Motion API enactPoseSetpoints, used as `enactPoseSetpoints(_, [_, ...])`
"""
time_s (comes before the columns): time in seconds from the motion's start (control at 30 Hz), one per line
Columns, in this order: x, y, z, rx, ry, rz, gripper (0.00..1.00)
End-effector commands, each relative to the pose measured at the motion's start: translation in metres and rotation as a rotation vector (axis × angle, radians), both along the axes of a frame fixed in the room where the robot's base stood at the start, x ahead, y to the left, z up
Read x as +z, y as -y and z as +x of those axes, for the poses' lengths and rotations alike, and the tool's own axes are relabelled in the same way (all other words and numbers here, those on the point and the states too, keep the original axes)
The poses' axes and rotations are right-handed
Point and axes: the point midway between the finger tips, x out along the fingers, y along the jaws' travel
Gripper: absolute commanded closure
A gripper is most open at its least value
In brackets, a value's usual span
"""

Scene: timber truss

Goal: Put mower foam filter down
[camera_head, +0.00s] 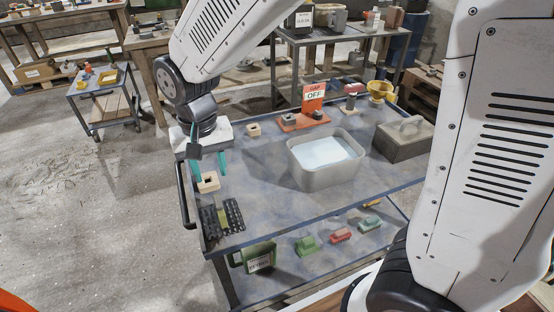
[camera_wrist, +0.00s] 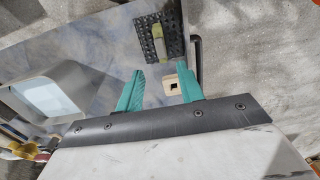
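A small yellow-green piece (camera_head: 223,216), which looks like the mower foam filter, lies on a black studded mat (camera_head: 234,214) at the left front of the cart top. The wrist view shows the piece (camera_wrist: 159,42) across the middle of the mat (camera_wrist: 172,32). My gripper (camera_head: 208,177) is open, its teal fingers apart and pointing down behind the mat. In the wrist view nothing is held between the fingertips (camera_wrist: 161,69). A small wooden block with a square hole (camera_head: 208,183) is near the fingertips; I cannot tell whether they touch it.
A grey basin of pale liquid (camera_head: 312,182) stands mid-cart. Behind it are a red "GAP OFF" sign (camera_head: 313,95) and another wooden block (camera_head: 253,130). A grey lidded box (camera_head: 403,140) stands at right. The lower shelf holds green and red pieces (camera_head: 340,235). The cart top's front middle is clear.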

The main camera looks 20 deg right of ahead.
Motion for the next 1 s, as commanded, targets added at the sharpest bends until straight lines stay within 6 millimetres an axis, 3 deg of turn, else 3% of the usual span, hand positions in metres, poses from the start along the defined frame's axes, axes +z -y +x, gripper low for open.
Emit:
enactPoseSetpoints(0.17, [0.011,0.012,-0.003,-0.001,0.008,0.004,0.62])
enactPoseSetpoints(0.33, [0.051,0.067,-0.027,-0.002,0.035,0.014,0.62])
enactPoseSetpoints(0.5, [0.089,0.132,-0.076,0.005,0.068,0.016,0.62])
enactPoseSetpoints(0.7, [0.109,0.184,-0.142,0.016,0.098,0.007,0.62])
enactPoseSetpoints(0.83, [0.111,0.200,-0.173,0.024,0.113,0.000,0.62])
enactPoseSetpoints(1.0, [0.110,0.208,-0.191,0.030,0.117,-0.005,0.62])
